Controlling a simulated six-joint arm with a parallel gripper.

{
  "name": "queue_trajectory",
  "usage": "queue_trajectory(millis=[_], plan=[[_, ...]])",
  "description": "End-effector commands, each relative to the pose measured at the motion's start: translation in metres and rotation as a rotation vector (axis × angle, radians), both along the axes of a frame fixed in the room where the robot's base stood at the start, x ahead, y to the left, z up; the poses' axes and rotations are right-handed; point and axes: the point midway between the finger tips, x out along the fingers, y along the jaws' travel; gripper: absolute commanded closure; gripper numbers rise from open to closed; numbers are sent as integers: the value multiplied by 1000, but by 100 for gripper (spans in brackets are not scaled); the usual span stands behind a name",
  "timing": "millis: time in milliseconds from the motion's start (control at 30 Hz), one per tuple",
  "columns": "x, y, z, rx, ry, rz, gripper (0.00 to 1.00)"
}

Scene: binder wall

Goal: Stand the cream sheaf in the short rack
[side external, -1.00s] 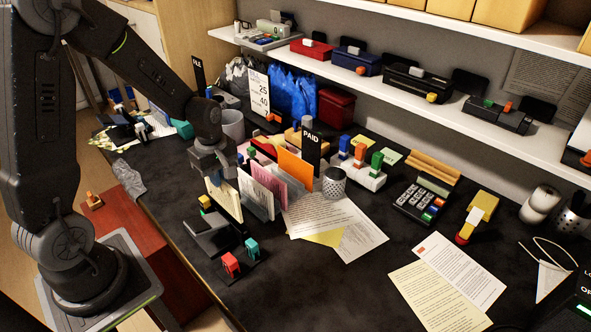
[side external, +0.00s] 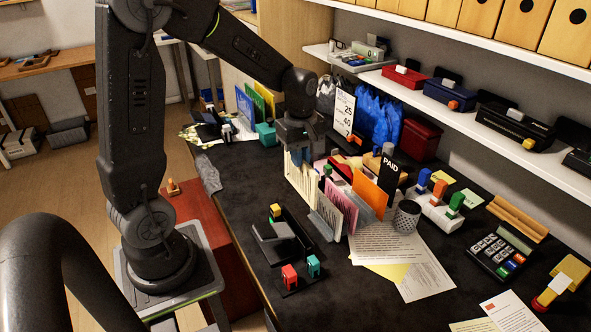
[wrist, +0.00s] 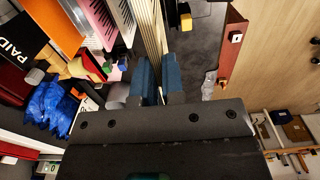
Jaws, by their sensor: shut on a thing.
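My gripper (side external: 300,140) points down over the desk, shut on the upper part of the cream sheaf (side external: 300,182). The sheaf hangs upright, beside the left end of the desk rack holding upright sheets. In the wrist view the sheaf (wrist: 155,28) runs up from between the two blue fingers (wrist: 158,80). The rack's grey dividers (side external: 329,210) stand with a pink sheet (side external: 342,206) and an orange sheet (side external: 370,192) among them. I cannot tell whether the sheaf's lower edge touches the rack or desk.
A black device (side external: 285,242) and red and teal blocks stand in front of the rack. A mesh cup (side external: 405,216) and a PAID sign (side external: 389,172) are close on the right. Blue, green and yellow folders (side external: 255,103) stand behind. Papers (side external: 410,265) lie at right.

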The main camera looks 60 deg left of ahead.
Motion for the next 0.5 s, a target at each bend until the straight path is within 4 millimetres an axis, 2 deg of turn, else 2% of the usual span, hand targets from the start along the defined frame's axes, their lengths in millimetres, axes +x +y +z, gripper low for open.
queue_trajectory(millis=[267, 500], plan=[[54, 7, 7, 0, -1, -1, 100], [123, 10, 9, 0, 0, -2, 100]])
